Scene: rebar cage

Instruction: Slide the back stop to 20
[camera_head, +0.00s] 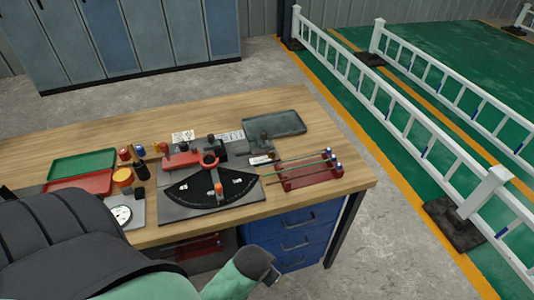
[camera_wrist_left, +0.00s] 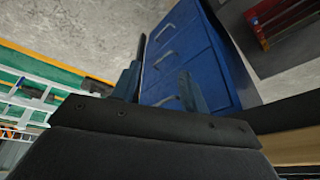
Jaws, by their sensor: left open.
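The bending tool stands on the workbench in the head view. It has a black fan-shaped dial plate (camera_head: 190,190) with white marks, a red lever (camera_head: 183,160) and an orange-red peg (camera_head: 218,189). Dark grey blocks and a labelled strip (camera_head: 231,136) lie behind it. I cannot pick out the back stop or read its scale at this size. My left gripper (camera_wrist_left: 158,88) shows in the left wrist view with two fingers apart and nothing between them. Blue drawers lie beyond it. Its fingers do not show clearly in the head view. My right gripper is not in view.
A red rack (camera_head: 308,174) with thin rods stands at the bench's right. Green (camera_head: 82,164) and red (camera_head: 80,183) trays, small coloured pots and a round gauge (camera_head: 121,214) lie left. A grey tray (camera_head: 275,123) lies behind. Blue drawers (camera_head: 297,240) are below the bench.

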